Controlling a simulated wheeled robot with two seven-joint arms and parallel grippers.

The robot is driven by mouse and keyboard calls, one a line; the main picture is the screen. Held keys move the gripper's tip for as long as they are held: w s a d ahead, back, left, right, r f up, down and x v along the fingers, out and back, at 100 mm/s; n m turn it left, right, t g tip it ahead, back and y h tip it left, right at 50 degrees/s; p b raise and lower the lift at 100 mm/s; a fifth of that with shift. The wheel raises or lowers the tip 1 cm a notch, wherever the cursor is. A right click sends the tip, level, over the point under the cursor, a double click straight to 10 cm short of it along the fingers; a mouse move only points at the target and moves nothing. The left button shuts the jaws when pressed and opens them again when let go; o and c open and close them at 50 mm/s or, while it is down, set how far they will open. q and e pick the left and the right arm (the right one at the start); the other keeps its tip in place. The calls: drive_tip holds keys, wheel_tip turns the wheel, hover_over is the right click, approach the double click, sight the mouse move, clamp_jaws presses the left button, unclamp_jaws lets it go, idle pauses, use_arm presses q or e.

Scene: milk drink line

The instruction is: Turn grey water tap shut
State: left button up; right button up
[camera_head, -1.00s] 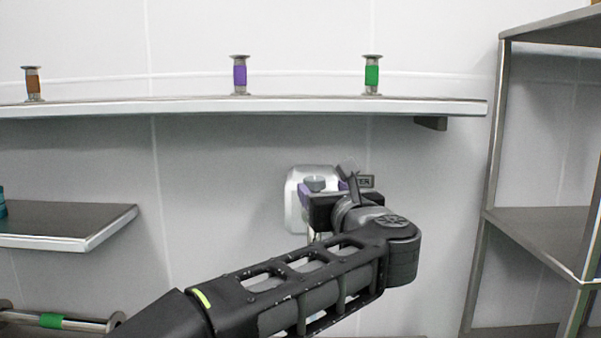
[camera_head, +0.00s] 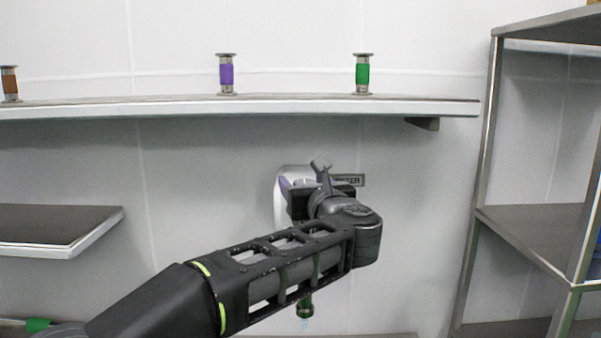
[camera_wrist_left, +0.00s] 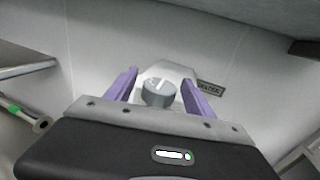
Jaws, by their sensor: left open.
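The grey water tap's round knob (camera_wrist_left: 158,93) sits on a pale wall housing (camera_wrist_left: 172,70) in the left wrist view, with a white mark on its top. My left gripper (camera_wrist_left: 159,79) is open, its purple fingers on either side of the knob with gaps visible. In the head view the left gripper (camera_head: 292,184) is in front of the housing (camera_head: 279,205), and my arm and wrist hide most of the tap. My right gripper is not in view.
A dark label plate (camera_head: 348,180) is on the wall right of the tap. A long shelf (camera_head: 180,108) above carries brown, purple and green banded fittings. A lower shelf (camera_head: 60,225) is at left, and a metal rack (camera_head: 478,180) at right.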

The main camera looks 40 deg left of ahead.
use_arm(q)
drive_tip(key=shift+p+x, duration=0.35)
drive_tip(key=shift+x, duration=0.95)
drive_tip(key=shift+d, duration=0.1)
clamp_jaws()
